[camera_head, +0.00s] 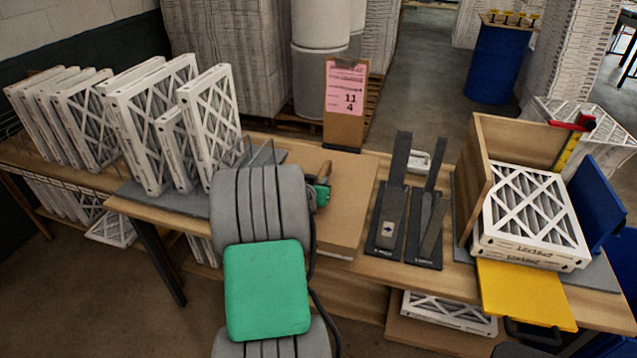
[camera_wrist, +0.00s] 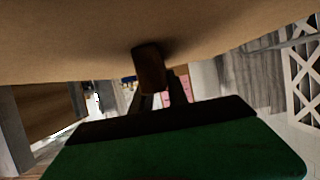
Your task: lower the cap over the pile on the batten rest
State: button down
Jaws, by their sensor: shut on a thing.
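The cap appears to be the broad brown cardboard piece (camera_head: 350,205) at the middle of the bench, right of my arm. It also fills the top of the wrist view (camera_wrist: 90,45). My gripper (camera_head: 322,182) is at its left side, shut on a brown knob-like grip (camera_wrist: 150,70) next to the cardboard. My arm hides the cap's left part. A thin pale edge shows low at its front; I cannot tell what lies beneath or whether the cap touches it. A pile of white-framed filters (camera_head: 530,215) lies in a plywood corner at the right. I cannot identify the batten rest for certain.
Two dark stands with upright strips (camera_head: 390,220) (camera_head: 428,228) stand between cap and filter pile. A sign with a pink sheet (camera_head: 346,90) stands behind. Upright filters (camera_head: 150,120) fill the bench's left. A yellow flap (camera_head: 525,292) and blue panel (camera_head: 598,205) flank the pile.

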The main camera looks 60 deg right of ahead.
jog(key=shift+r, duration=0.1)
jog(key=c, duration=1.2)
grip_release()
